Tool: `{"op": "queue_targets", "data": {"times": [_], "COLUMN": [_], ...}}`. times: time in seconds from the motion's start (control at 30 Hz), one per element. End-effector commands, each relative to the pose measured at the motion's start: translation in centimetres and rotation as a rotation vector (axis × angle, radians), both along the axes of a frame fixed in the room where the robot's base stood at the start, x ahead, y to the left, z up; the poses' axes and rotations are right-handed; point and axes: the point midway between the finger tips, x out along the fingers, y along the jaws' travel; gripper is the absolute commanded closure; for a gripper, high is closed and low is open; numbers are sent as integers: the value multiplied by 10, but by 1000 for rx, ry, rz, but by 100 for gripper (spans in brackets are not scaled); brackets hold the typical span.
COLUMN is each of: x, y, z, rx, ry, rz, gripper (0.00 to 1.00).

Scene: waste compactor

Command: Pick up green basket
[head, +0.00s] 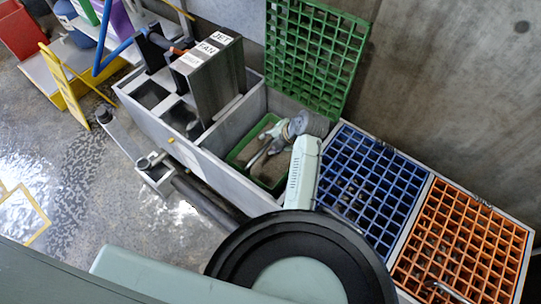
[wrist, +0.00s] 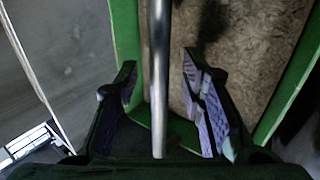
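The green basket (head: 238,156) sits down in an open compartment of the grey trough, with brown, rough-looking material inside. In the wrist view its green wall (wrist: 125,45) and the brown surface (wrist: 240,60) fill much of the picture. A shiny metal bar (wrist: 159,80), seemingly the basket's handle, runs between my fingers. My gripper (wrist: 160,68) is open, with a finger on each side of the bar and gaps showing. In the head view my gripper (head: 284,132) is over the basket, and my arm hides the basket's right part.
A green grate (head: 316,55) stands raised against the wall behind the basket. A blue grate (head: 370,185) and an orange grate (head: 460,245) cover the compartments to the right. A grey box with labels (head: 208,75) stands to the left. The wet floor at left has a yellow sign (head: 65,85).

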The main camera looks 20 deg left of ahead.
Motion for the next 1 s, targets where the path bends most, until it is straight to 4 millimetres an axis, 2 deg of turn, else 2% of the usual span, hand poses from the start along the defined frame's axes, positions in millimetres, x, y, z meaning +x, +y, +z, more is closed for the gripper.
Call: {"op": "queue_targets", "data": {"times": [0.17,0.7,1.0], "x": [0,0,0], "y": [0,0,0], "z": [0,0,0], "rx": [0,0,0], "ry": [0,0,0], "rz": [0,0,0], "gripper": [64,99,100]}}
